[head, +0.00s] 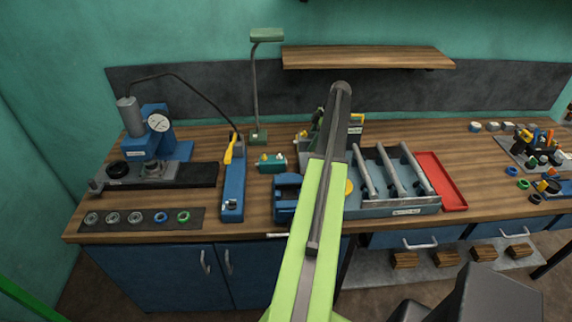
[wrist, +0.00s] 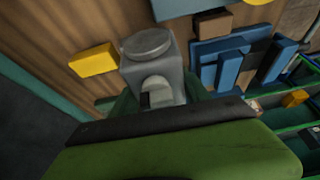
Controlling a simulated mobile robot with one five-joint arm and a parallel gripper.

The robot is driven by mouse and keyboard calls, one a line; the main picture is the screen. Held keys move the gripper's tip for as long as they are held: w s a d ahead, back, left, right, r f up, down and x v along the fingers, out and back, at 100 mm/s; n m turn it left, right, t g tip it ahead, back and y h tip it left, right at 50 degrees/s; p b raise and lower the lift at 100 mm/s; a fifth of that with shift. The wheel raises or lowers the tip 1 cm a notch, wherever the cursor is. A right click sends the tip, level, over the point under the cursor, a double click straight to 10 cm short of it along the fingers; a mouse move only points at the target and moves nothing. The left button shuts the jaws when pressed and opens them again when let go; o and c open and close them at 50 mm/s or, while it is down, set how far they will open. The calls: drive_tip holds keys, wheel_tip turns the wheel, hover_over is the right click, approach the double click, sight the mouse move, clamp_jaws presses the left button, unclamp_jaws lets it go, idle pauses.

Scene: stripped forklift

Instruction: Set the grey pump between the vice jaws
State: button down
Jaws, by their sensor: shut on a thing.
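The grey pump (wrist: 150,62), a blocky body with a round cap, shows large in the wrist view, right in front of my gripper (wrist: 160,97). My gripper is shut on it; the fingertips are partly hidden. In the head view my arm hides most of the gripper, and I cannot make out the pump clearly. The blue vice (head: 287,198) stands at the bench's front edge, partly behind my arm. Blue blocks that look like the vice (wrist: 222,62) also show in the wrist view, right of the pump and apart from it.
A blue-grey tray with several grey bars (head: 395,208) stands right of my arm, beside a red tray (head: 440,180). Left are a blue long tool (head: 233,192), a small teal box (head: 272,163), a lamp (head: 258,135) and a gauge press (head: 160,150). A yellow block (wrist: 94,60) lies left of the pump.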

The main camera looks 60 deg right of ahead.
drive_tip(key=shift+s+r, duration=0.1)
drive_tip(key=shift+s, duration=0.05)
drive_tip(key=s+a+r+p, duration=0.1)
drive_tip(key=a+r+p, duration=0.1)
drive_tip(key=a, duration=0.9)
drive_tip(key=s+a+r+p, duration=0.2)
drive_tip(key=a, duration=0.9)
drive_tip(key=shift+s+a+r+p, duration=0.25)
drive_tip(key=shift+a+p, duration=0.05)
drive_tip(key=shift+a, duration=0.1)
wheel_tip(320, 180, down, 6)
drive_tip(key=b, duration=0.6)
drive_tip(key=shift+f, duration=0.25)
drive_tip(key=shift+f+b, duration=0.15)
drive_tip(key=shift+b, duration=0.25)
drive_tip(key=shift+f, duration=0.3)
drive_tip(key=shift+f+b, duration=0.2)
drive_tip(key=shift+b, duration=0.3)
